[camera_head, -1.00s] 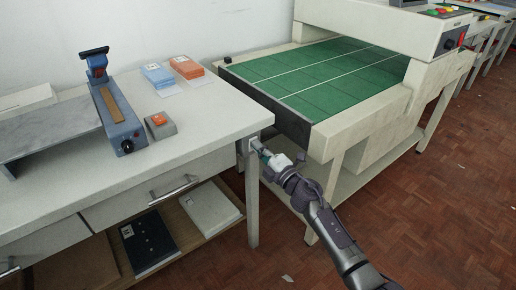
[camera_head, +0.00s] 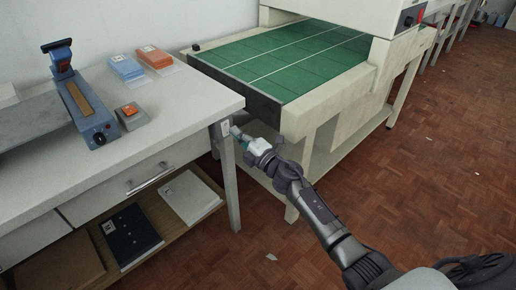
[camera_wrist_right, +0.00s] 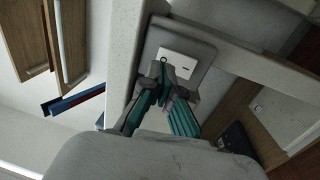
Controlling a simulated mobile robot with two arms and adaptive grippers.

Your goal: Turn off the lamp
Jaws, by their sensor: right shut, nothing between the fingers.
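A white switch (camera_wrist_right: 180,63) sits on a grey plate (camera_wrist_right: 154,52) in the right wrist view. In the head view the small light switch plate (camera_head: 225,128) is on the end of the white table, near its front corner. My right gripper (camera_wrist_right: 163,72) is shut and empty, its teal-padded fingers meeting at the lower left edge of the white switch. I cannot tell whether the tips touch it. In the head view my right gripper (camera_head: 236,132) is just right of the plate. No lamp is clearly visible. My left gripper is not in view.
The white table (camera_head: 180,122) carries a blue press (camera_head: 88,112), an orange-buttoned box (camera_head: 130,116) and blue and orange stacks. A green-topped machine (camera_head: 275,62) stands behind my right arm. Folders lie on the shelf below. The parquet floor (camera_head: 430,190) at right is mostly open.

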